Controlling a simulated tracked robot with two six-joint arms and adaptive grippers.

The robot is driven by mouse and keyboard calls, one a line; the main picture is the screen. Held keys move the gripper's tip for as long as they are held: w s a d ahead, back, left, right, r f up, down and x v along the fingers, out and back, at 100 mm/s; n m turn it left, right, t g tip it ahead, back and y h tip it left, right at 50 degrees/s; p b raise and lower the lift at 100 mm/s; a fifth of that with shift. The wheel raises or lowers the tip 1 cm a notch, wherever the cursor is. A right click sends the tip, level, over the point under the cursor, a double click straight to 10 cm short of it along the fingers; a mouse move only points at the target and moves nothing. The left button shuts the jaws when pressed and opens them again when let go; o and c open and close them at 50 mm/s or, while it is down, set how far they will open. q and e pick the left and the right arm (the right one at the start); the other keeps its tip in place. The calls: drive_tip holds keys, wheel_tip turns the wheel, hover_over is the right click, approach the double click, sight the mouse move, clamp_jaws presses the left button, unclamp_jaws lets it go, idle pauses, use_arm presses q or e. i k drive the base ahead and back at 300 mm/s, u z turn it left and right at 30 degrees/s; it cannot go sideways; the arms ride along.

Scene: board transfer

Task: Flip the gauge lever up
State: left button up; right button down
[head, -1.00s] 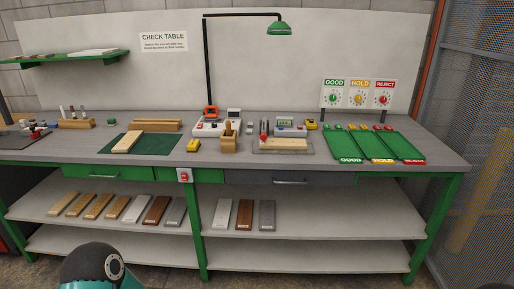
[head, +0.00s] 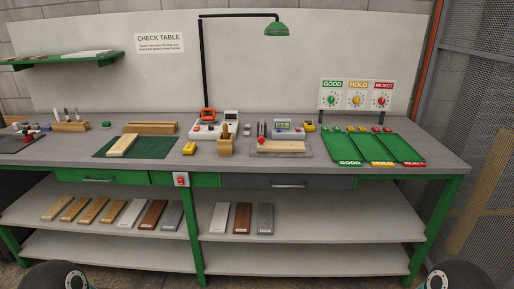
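The gauge (head: 282,150) stands on the grey bench top, right of centre, as a flat grey base with a pale wooden board (head: 283,146) lying on it. A small red-tipped lever (head: 262,130) stands at the base's left end and looks roughly upright; its exact angle is too small to tell. A grey unit with a greenish display (head: 283,125) is behind the board. Neither of my grippers is in view. Only rounded dark parts of my arms show at the bottom left and bottom right corners, well below the bench top.
Green trays labelled GOOD (head: 340,147), HOLD and REJECT lie to the right. A green mat (head: 160,148) with a board is left. A lamp (head: 277,29) hangs above.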

sight(261, 140)
drive_tip(key=i, duration=0.9)
drive_tip(key=z, duration=0.05)
